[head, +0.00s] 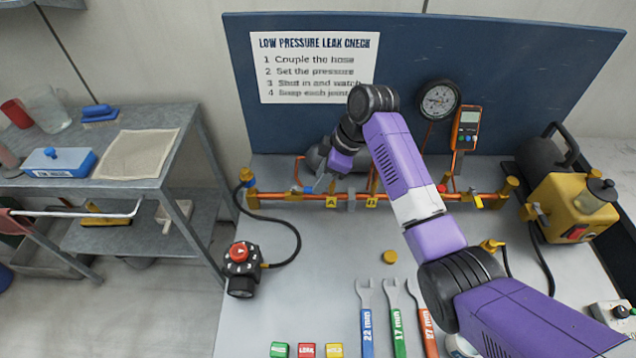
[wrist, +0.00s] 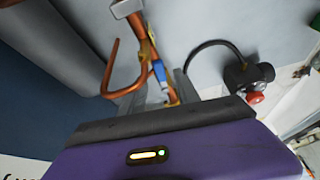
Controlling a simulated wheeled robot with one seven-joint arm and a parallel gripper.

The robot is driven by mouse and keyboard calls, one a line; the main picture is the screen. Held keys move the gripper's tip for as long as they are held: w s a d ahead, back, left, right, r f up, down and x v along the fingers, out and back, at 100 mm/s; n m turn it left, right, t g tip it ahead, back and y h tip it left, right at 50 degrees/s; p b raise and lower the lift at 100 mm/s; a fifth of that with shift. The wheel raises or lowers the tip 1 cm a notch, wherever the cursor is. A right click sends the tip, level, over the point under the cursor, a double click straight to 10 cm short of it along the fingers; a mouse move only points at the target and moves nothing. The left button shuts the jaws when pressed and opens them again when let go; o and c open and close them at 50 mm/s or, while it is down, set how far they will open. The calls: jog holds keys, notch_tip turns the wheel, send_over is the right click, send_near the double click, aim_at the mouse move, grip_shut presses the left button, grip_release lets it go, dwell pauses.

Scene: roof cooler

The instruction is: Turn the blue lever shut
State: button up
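The blue lever (wrist: 159,72) shows in the wrist view on a copper pipe (wrist: 138,25), with a yellow brass part beside it. It looks roughly in line with the pipe there. My gripper (wrist: 154,88) is open, with one grey finger on each side of the lever; I cannot tell whether either finger touches it. In the head view my gripper (head: 323,184) is low at the left part of the copper pipe run (head: 275,196), in front of the blue board.
Tags A (head: 331,202) and B (head: 371,202) hang on the pipe. A gauge (head: 439,100) and an orange meter (head: 467,127) are behind. A black hose (head: 298,235) leads to a red-knobbed device (head: 240,255). Wrenches (head: 397,310) and coloured blocks (head: 306,350) lie in front.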

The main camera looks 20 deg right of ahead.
jog(key=v, duration=0.5)
jog(key=shift+c, duration=0.2)
